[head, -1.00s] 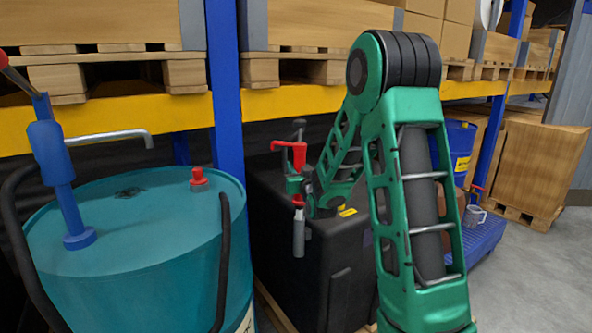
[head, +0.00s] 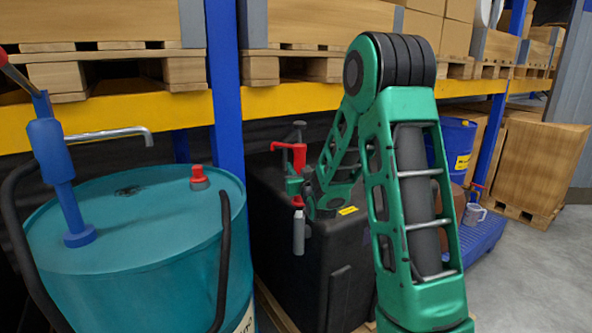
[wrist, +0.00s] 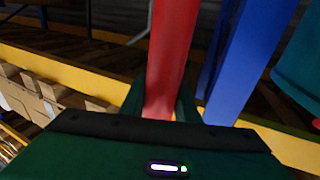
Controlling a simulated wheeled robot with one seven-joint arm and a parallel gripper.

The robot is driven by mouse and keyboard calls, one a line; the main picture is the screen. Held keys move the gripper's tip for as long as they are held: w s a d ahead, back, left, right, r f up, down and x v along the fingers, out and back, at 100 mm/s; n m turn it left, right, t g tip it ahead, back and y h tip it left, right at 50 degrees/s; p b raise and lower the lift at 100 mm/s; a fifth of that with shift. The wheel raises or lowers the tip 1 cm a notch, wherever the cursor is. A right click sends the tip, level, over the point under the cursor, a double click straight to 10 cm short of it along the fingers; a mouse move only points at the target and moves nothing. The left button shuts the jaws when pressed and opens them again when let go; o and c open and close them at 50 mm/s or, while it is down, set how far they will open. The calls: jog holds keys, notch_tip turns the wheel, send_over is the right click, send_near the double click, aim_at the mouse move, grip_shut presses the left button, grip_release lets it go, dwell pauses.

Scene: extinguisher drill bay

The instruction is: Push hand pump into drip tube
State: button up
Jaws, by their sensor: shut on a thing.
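The hand pump (head: 299,156) is red with a short side spout and a dark top, standing upright in the head view. My gripper (head: 294,186) is shut around its red body. In the wrist view the pump's red body (wrist: 172,60) runs between the green fingers. Directly below, a grey upright cylinder (head: 299,234), which looks like the drip tube, is at the side of the black tank (head: 350,260). The red lower end meets its top in the picture; how deep it sits inside, I cannot tell.
A teal drum (head: 140,215) with a blue pump (head: 60,175) and a red cap (head: 199,174) stands at left. A blue rack post (head: 226,100) rises between drum and tank. A yellow beam (head: 290,101) crosses behind. Clear floor (head: 530,280) lies at right.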

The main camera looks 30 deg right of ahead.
jog(key=shift+f, duration=2.5)
dwell(2.9)
jog(key=o, duration=1.2)
jog(key=shift+f, duration=0.1)
jog(key=shift+v, duration=4.45)
